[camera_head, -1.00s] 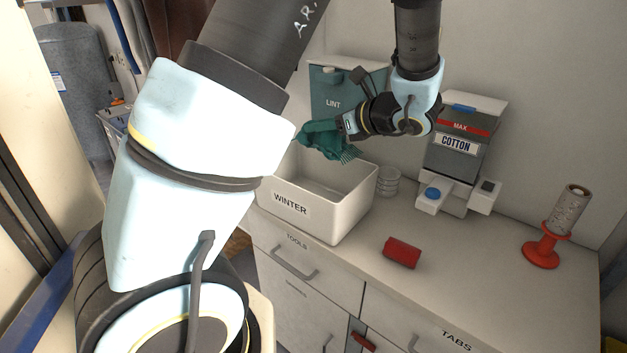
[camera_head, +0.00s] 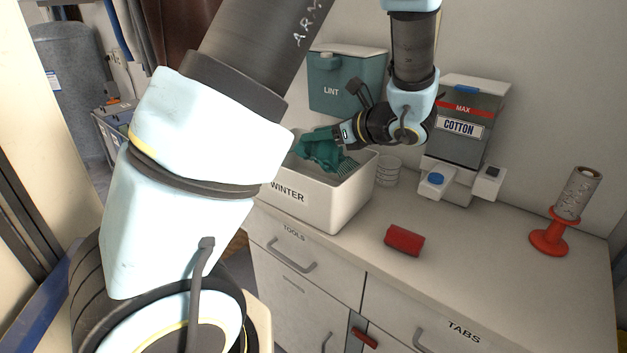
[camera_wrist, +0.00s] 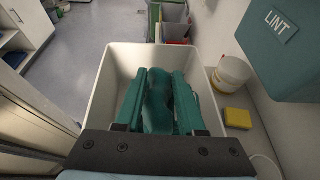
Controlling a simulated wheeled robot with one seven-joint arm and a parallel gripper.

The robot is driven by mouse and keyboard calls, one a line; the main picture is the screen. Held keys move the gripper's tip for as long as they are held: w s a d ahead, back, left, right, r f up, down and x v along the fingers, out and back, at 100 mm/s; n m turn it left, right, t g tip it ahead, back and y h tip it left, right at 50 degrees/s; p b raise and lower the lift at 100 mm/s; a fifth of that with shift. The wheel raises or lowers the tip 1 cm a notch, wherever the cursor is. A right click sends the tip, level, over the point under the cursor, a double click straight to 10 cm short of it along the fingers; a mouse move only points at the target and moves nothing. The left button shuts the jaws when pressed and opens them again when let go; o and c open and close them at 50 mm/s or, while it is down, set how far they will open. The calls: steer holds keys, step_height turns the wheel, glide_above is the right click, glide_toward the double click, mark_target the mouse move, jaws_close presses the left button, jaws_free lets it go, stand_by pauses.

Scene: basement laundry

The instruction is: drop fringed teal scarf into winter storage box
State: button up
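The fringed teal scarf (camera_head: 322,153) hangs bunched at my gripper (camera_head: 338,134), its lower part and fringe inside the opening of the white box labelled WINTER (camera_head: 318,213). In the wrist view the scarf (camera_wrist: 158,105) fills the space between the two fingers of my gripper (camera_wrist: 160,78), which is shut on it. The box walls (camera_wrist: 103,88) surround the scarf and fingers in that view. The near wall hides the scarf's lowest part in the head view, and my arm covers the box's left end.
A teal LINT bin (camera_head: 345,82) is on the wall behind the box. White stacked cups (camera_head: 388,171), a COTTON dispenser (camera_head: 458,135), a red roll (camera_head: 404,240) and a red-based spool (camera_head: 565,220) stand to the right. A yellow sponge (camera_wrist: 238,118) lies beside the box.

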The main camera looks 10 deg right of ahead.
steer(key=o, duration=0.4)
steer(key=b+v, duration=0.2)
steer(key=v, duration=0.8)
steer(key=shift+s+d+r, duration=0.2)
steer(key=shift+s+d, duration=0.05)
